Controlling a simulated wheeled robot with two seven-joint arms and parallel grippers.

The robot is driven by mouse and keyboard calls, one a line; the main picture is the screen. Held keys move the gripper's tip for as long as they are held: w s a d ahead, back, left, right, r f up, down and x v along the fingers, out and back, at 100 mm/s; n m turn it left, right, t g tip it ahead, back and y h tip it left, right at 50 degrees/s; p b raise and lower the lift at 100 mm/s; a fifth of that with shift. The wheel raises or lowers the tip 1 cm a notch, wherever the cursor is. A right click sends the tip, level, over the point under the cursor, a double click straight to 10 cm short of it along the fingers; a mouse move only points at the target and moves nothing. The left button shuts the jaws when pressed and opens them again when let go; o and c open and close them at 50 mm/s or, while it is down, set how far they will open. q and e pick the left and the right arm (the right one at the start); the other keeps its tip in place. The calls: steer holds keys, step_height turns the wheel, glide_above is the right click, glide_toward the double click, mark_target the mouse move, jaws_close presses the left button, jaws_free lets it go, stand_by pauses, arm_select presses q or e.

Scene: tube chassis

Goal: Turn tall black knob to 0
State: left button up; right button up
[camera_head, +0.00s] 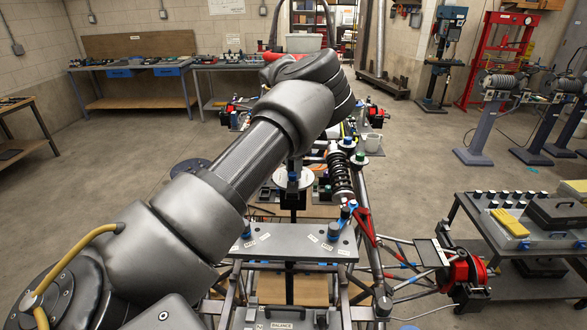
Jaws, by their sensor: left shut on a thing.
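A black knob (293,177) with a bluish part stands on a pale round dial (281,178), on a dark post in the middle of the tube chassis. My left gripper (294,163) is a small dark shape at the knob, just below my arm in the picture. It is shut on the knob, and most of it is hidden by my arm. The dial's marks and the knob's pointing direction are too small to read. My right gripper is out of view.
A black coil spring damper (341,176) stands close right of the dial. A grey labelled plate (290,247) with several small knobs lies in front. Chassis tubes surround it. A cart (480,232) stands right; open floor lies left.

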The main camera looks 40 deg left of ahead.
arm_select(q)
steer(key=shift+r, duration=0.1)
stand_by(0.3)
steer(key=o, duration=1)
